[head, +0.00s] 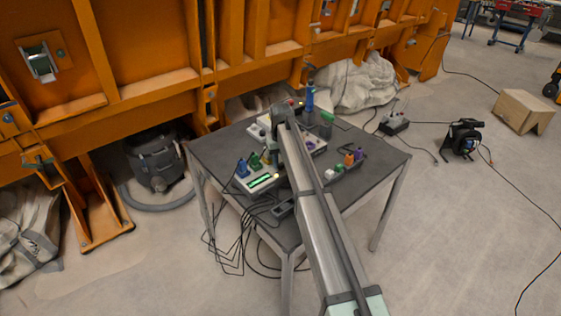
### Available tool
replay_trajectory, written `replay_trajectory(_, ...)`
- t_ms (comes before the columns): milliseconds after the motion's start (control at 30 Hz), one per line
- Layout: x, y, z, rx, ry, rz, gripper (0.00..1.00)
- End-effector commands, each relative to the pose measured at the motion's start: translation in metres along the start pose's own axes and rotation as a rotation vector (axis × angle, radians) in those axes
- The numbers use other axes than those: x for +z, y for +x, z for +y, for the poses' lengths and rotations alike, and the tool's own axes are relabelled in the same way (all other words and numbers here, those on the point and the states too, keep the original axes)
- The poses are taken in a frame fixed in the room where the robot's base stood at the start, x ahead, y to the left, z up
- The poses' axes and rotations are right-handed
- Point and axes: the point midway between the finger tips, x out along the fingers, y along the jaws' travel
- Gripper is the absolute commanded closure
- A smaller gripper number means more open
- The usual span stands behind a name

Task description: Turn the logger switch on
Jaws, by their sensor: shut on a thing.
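A pale box with a lit green display (262,182) lies at the left front of the grey table and looks like the logger; I cannot make out its switch or the switch's position. A blue plug (242,168) and a green plug (256,161) stand at its back edge. My arm reaches from the bottom right up over the table and bends near its middle. My gripper cannot be made out; it is hidden behind the arm, so what the jaws hold does not show.
The table (375,165) also carries a pale panel (312,145) partly behind my arm, a tall blue cylinder (310,100) and several coloured plugs at the right. Black cables (228,240) hang off the left front edge. The table's right side is mostly clear.

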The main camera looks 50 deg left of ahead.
Motion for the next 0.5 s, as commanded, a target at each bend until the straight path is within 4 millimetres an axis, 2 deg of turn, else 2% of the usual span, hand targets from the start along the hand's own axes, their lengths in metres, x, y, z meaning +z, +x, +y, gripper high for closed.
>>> replay_trajectory(233,-0.0003,-0.0003,0.0000,0.000,0.159,0.001,1.00)
replay_trajectory(500,-0.0003,-0.0003,0.0001,0.000,0.249,0.001,1.00)
